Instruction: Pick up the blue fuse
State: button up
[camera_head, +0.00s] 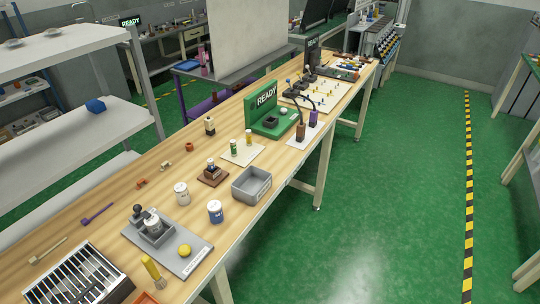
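I cannot make out for sure which thing is the blue fuse. A green cylinder (234,147) and a yellow cylinder (248,136) stand upright on a cream plate (243,156) mid-table. Farther back, a cream board (301,98) carries several small yellow and dark or bluish pieces, too small to tell apart. Larger blue things are a blue-and-white jar (215,212) near the front edge and a blue lump (95,106) on the left shelf. My gripper is not in view.
The long wooden table (110,239) holds a grey bin (251,185), a green READY station (272,114), a white jar (181,194), a grey tray (186,262) and a slotted metal box (78,279). White shelves (70,130) stand left. The green floor on the right is clear.

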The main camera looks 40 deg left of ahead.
aim_at(210, 163)
jog(key=i+l+u, duration=0.2)
jog(key=i, duration=0.3)
jog(key=i+l+u, duration=0.15)
jog(key=i, duration=0.3)
jog(key=i+j+u, duration=0.1)
jog(key=i+u, duration=0.15)
jog(key=u, duration=0.15)
jog(key=i+u, duration=0.2)
jog(key=u, duration=0.2)
jog(key=i+u, duration=0.25)
jog(key=u, duration=0.15)
jog(key=i+l+u, duration=0.15)
jog(key=u, duration=0.25)
jog(key=i+u, duration=0.2)
jog(key=u, duration=0.2)
jog(key=i+u, duration=0.25)
jog(key=u, duration=0.15)
jog(key=i+l+u, duration=0.1)
jog(key=u, duration=0.3)
jog(key=i+l+u, duration=0.2)
jog(key=u, duration=0.15)
jog(key=i+l+u, duration=0.4)
jog(key=i+j, duration=0.05)
jog(key=j, duration=0.05)
